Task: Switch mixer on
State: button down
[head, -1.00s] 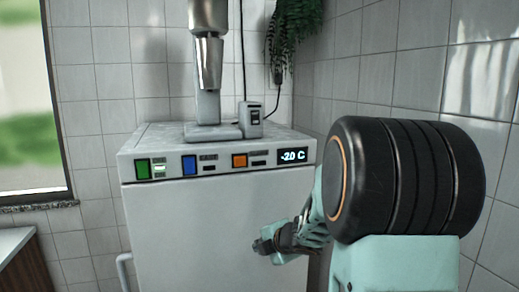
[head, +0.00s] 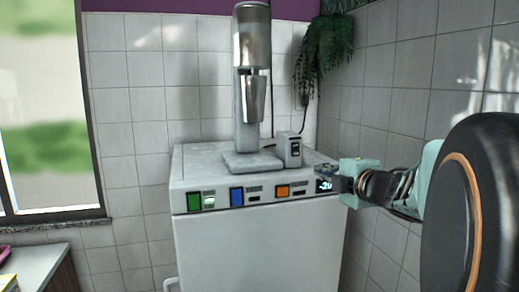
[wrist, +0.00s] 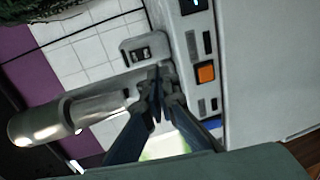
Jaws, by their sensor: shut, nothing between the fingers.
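The mixer (head: 248,108) stands on top of the white cabinet, upright, with a metal cup (head: 255,98) under its head. A small grey box with a dark rocker switch (head: 295,147) stands just right of the mixer's base. My gripper (head: 326,171) is at the cabinet's front right corner, right of the switch box, partly covering the display. In the wrist view my gripper (wrist: 160,72) has its fingertips together and empty. There the switch box (wrist: 140,52) lies just beyond the tips, and the mixer (wrist: 60,117) is at the left. I cannot tell whether the tips touch anything.
The white cabinet (head: 260,255) has a green button (head: 194,201), a blue button (head: 237,196) and an orange button (head: 282,191) on its front. A plant (head: 325,50) hangs behind at the right. Tiled walls close off the back and right. A counter (head: 35,265) is at lower left.

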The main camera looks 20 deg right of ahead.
aim_at(296, 155)
jog(key=shift+s+r, duration=0.2)
jog(key=shift+r, duration=0.4)
jog(key=shift+s+r, duration=0.15)
jog(key=shift+r, duration=0.45)
jog(key=shift+w, duration=0.1)
jog(key=w, duration=0.4)
jog(key=w+f, duration=0.1)
jog(key=w, duration=0.8)
jog(key=shift+w+a+f+b, duration=0.15)
jog(key=shift+w+f+b, duration=0.25)
jog(key=shift+f, duration=0.1)
jog(key=shift+w+f+t+b, duration=0.15)
jog(key=shift+f+t+b, duration=0.2)
jog(key=shift+b, duration=0.7)
jog(key=shift+w+t+b, duration=0.15)
jog(key=shift+t+b, duration=0.1)
jog(key=shift+b, duration=0.9)
jog(key=shift+r+p, duration=0.3)
jog(key=shift+f, duration=0.1)
